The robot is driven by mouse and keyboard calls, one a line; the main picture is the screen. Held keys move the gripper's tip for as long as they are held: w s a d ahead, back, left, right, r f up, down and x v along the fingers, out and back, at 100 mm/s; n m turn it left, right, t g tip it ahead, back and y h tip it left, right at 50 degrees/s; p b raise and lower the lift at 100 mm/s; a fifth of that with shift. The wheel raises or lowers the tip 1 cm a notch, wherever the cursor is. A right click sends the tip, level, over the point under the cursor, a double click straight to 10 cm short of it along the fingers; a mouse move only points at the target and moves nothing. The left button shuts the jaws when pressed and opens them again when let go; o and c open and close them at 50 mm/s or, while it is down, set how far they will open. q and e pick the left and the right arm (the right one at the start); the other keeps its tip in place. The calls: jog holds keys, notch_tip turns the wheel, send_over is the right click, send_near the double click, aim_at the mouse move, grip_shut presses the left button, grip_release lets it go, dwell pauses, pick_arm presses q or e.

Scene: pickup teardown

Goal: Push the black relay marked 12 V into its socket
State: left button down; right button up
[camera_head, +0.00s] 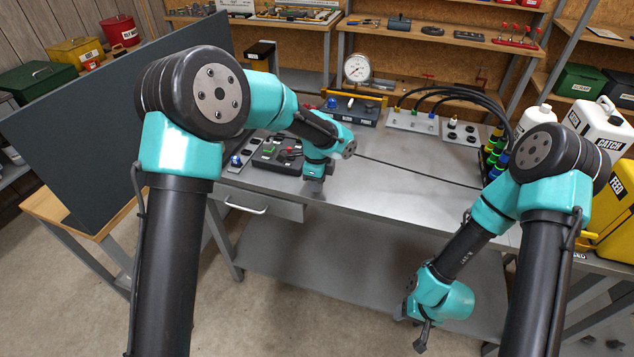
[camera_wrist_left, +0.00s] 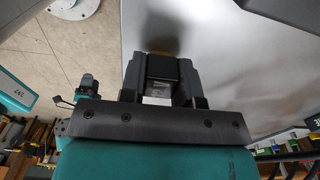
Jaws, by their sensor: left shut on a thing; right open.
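My left gripper (camera_head: 314,187) is low over the steel bench near its front edge, just right of a dark control box. It is shut on a small black block, the black relay (camera_wrist_left: 160,70), which shows between the fingers in the left wrist view. In the head view the gripper and arm hide the relay. My right gripper (camera_head: 422,337) is open and empty, hanging in front of the bench, below its top. I cannot make out which fitting is the relay's socket.
The dark control box (camera_head: 278,155) with red and green buttons and a small grey plate (camera_head: 240,158) sit at the bench's left. A gauge (camera_head: 357,68), hose blocks (camera_head: 411,121) and jugs (camera_head: 597,125) stand behind and right. The bench's middle (camera_head: 400,190) is clear except for a black cable.

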pick_arm(q)
jog(key=shift+r, duration=0.9)
jog(key=shift+r, duration=1.9)
jog(key=shift+a, duration=0.15)
jog(key=shift+a+f+n, duration=0.1)
jog(key=shift+a+n, duration=0.15)
jog(key=shift+n, duration=0.15)
jog(key=s+a+f+n, duration=0.1)
jog(key=a+n, duration=0.6)
jog(key=n, duration=0.1)
jog(key=s+a+f+n, duration=0.2)
jog(key=a+n, duration=0.5)
jog(key=n, duration=0.1)
jog(key=shift+s+f, duration=0.15)
jog(key=shift+s, duration=0.05)
